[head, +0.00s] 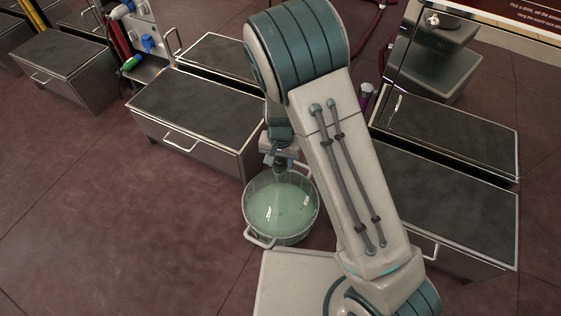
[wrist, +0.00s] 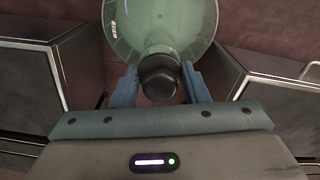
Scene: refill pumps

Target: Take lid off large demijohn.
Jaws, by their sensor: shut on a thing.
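The large demijohn (head: 281,210) is a wide, round, pale green see-through vessel with light handles, standing on the floor at the middle of the head view. Its green body also shows at the top of the wrist view (wrist: 150,28). My gripper (head: 281,164) is at its top, partly hidden by my arm. In the wrist view, the two blue fingers of my gripper (wrist: 159,72) are shut on the black round lid (wrist: 158,80), one on each side. I cannot tell whether the lid is still seated on the neck.
A low grey-topped metal cabinet (head: 196,115) stands left of the demijohn, and another (head: 440,210) stands to the right. Coloured pump nozzles (head: 135,50) hang at the back left. The reddish floor (head: 110,220) at the front left is clear.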

